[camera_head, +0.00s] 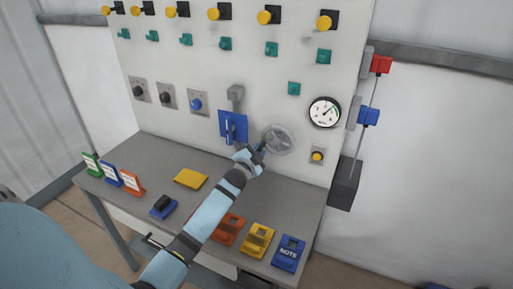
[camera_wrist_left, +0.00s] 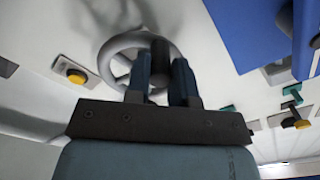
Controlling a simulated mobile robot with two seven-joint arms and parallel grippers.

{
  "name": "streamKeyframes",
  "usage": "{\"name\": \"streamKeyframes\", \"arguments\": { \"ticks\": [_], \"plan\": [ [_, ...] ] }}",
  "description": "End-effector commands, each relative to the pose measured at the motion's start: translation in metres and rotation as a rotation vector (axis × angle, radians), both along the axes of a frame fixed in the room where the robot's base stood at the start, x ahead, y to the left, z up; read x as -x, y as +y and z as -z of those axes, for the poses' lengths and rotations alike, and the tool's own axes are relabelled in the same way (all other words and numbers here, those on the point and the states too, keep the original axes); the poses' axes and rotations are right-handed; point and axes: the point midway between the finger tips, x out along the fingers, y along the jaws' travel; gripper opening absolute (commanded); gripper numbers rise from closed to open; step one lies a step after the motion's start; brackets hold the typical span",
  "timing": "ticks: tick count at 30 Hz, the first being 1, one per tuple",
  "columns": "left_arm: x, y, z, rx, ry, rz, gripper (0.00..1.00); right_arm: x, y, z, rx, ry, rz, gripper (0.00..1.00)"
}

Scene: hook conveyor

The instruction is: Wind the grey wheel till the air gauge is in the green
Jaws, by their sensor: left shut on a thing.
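The grey wheel (camera_head: 278,140) is mounted on the upright panel, right of a blue plate. My left gripper (camera_head: 261,147) is at the wheel's left side. In the left wrist view the wheel (camera_wrist_left: 112,47) shows behind the fingers. There my left gripper (camera_wrist_left: 160,80) is shut on the wheel's dark handle (camera_wrist_left: 160,55), which stands between the two fingers. The air gauge (camera_head: 325,111) is a round white dial up and right of the wheel. Its needle points to the upper right, near a green arc; the exact reading is too small to tell. My right gripper is out of view.
A blue plate (camera_head: 232,126) with a grey fitting is close left of the wheel. A yellow button (camera_head: 318,155) is below the gauge. The grey bench (camera_head: 150,165) below holds several coloured blocks and cards. Red and blue parts (camera_head: 369,116) project from the panel's right edge.

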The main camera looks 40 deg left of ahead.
Motion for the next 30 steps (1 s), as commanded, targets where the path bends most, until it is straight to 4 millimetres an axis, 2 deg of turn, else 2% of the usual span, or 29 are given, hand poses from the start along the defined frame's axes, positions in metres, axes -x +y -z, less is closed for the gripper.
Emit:
{"name": "streamKeyframes", "arguments": {
  "ticks": [6,15,30],
  "plan": [
    [-0.001,-0.005,0.010,0.180,-0.040,0.000,0.00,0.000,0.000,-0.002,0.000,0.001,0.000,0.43],
    [-0.002,-0.011,0.018,0.349,-0.081,0.000,0.00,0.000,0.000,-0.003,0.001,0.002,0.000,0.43],
    [-0.003,-0.014,0.020,0.422,-0.101,0.001,0.00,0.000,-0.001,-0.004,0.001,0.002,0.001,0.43]
  ]
}}
